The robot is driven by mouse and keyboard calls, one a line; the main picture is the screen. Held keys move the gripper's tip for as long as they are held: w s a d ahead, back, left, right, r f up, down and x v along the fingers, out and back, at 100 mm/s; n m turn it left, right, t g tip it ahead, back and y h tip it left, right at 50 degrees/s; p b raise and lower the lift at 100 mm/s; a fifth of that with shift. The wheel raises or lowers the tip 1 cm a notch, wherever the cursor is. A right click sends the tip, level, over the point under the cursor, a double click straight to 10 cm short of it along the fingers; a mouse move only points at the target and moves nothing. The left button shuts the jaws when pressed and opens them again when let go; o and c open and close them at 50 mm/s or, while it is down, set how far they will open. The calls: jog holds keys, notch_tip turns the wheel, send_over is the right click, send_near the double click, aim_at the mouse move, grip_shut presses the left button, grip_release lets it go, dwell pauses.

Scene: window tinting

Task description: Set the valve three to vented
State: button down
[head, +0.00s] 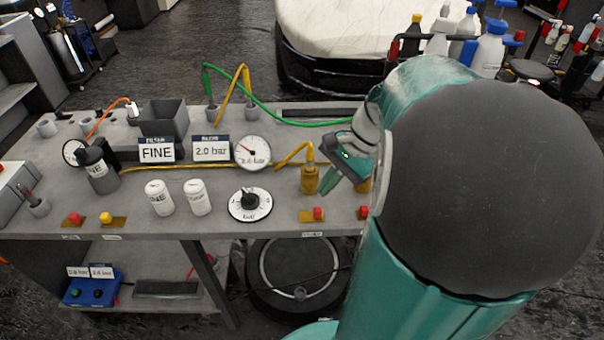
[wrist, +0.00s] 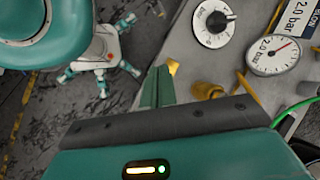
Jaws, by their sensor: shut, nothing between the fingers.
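My gripper (head: 328,188) is above the right part of the grey bench, its fingers together and empty, pointing down toward the front edge. In the wrist view its green fingers (wrist: 157,85) are shut, beside a yellow brass piece (wrist: 173,67). Another red knob (head: 75,218) and a yellow knob (head: 105,217) sit on brass plates at the front left. The labels are too small to read, so I cannot tell which is valve three.
A black-and-white dial (head: 249,203) and two white canisters (head: 159,198) (head: 198,197) stand mid-bench. A gauge (head: 252,152) stands behind them. A brass fitting (head: 309,179) with a yellow hose is close left of my gripper. A green hose (head: 280,119) runs along the back.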

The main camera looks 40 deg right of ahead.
aim_at(318, 213)
jog(key=s+d+f+m+t+y, duration=0.1)
jog(key=s+d+f+m, duration=0.1)
jog(key=d+m, duration=0.2)
jog(key=s+d+f+m+t+y, duration=0.1)
jog(key=s+d+f+m+t, duration=0.1)
jog(key=d+m, duration=0.3)
jog(key=d+f, duration=0.1)
jog(key=d, duration=0.3)
jog(key=shift+s+d+f, duration=0.2)
jog(key=shift+s+d, duration=0.15)
jog(key=shift+a+f, duration=0.1)
jog(key=x, duration=1)
jog(key=w+a, duration=0.2)
jog(key=a, duration=0.1)
jog(key=shift+w+a, duration=0.1)
jog(key=shift+a, duration=0.05)
